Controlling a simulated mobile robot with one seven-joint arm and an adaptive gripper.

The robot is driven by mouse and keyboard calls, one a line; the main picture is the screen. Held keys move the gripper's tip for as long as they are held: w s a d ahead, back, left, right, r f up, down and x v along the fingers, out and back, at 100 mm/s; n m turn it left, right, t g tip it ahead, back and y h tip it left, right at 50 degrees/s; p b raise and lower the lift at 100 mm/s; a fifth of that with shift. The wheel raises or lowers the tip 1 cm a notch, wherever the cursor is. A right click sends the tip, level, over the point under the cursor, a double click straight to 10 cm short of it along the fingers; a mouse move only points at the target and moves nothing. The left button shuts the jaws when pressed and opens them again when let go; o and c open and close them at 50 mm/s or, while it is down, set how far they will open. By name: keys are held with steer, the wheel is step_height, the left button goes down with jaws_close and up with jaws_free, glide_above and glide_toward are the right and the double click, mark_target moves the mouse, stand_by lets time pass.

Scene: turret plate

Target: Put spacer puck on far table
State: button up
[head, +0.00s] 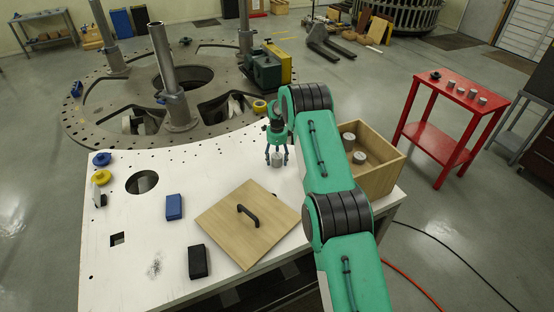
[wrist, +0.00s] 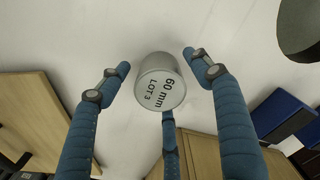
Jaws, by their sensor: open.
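A grey metal spacer puck (wrist: 162,82), marked "60 mm LOT 3", stands on the white plate table (head: 120,215), and it also shows in the head view (head: 277,160). My gripper (head: 277,152) is above and around it, pointing down. In the wrist view its blue fingers (wrist: 150,80) are spread around the puck, with visible gaps at the left and right fingers. The rear finger is close to the puck; whether it touches I cannot tell. A red table (head: 462,92) stands apart at the right with several grey pucks on top. A plain table (head: 40,17) stands far back left.
An open wooden box (head: 385,178) holding grey pucks stands right of my gripper, partly behind my arm. A wooden lid (head: 232,235) with a black handle, a blue block (head: 174,207) and a black block (head: 198,262) lie nearer. Cables cross the floor at right.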

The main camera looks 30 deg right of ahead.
mark_target(277, 155)
step_height(277, 155, up, 12)
steer(key=b, duration=0.1)
steer(key=shift+f, duration=0.15)
stand_by(0.3)
stand_by(0.5)
